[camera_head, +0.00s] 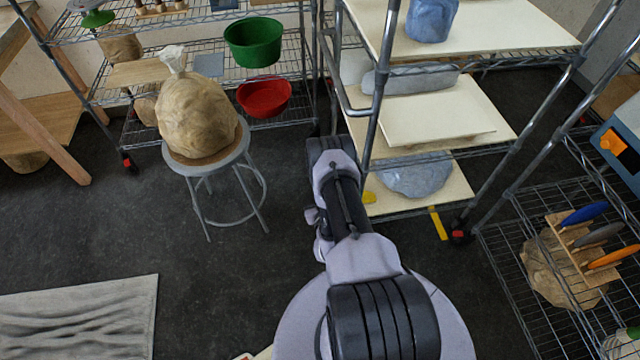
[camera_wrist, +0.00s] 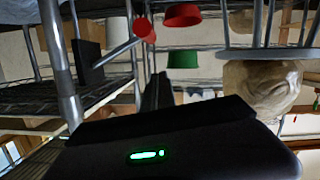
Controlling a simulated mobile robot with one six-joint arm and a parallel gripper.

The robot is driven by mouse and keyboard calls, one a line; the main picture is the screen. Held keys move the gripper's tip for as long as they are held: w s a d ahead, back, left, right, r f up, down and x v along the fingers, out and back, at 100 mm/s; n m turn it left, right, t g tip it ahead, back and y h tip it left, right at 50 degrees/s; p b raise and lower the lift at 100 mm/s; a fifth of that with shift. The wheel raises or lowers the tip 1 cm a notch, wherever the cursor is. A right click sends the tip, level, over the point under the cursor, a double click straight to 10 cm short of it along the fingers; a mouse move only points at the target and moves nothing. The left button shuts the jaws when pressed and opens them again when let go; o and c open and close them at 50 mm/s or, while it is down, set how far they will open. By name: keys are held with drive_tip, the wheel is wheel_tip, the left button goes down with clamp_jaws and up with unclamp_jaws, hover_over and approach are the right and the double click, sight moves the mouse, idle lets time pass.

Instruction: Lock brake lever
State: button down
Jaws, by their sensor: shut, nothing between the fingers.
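A grey lever rod with a round red end (camera_wrist: 143,28) shows in the wrist view, which is upside down. It slants out from a black block (camera_wrist: 88,62) beside a metal cart post (camera_wrist: 58,65). I take it for the brake lever; I cannot make it out in the head view. My gripper (camera_wrist: 160,78) is shut and empty, its dark fingers pointing away from the camera. In the picture the fingertips stand apart from the red end; the depth between them is unclear. In the head view my arm hides the gripper's tips beside the cart (camera_head: 400,150).
A stool (camera_head: 243,150) with a bagged lump (camera_head: 195,115) stands left of my arm. A wire rack with green (camera_head: 253,42) and red (camera_head: 264,97) bowls stands behind. Another cart with tools (camera_head: 584,212) is at right.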

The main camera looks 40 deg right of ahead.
drive_tip(key=p+v, duration=0.2)
drive_tip(key=v, duration=0.3)
drive_tip(key=shift+a, duration=0.15)
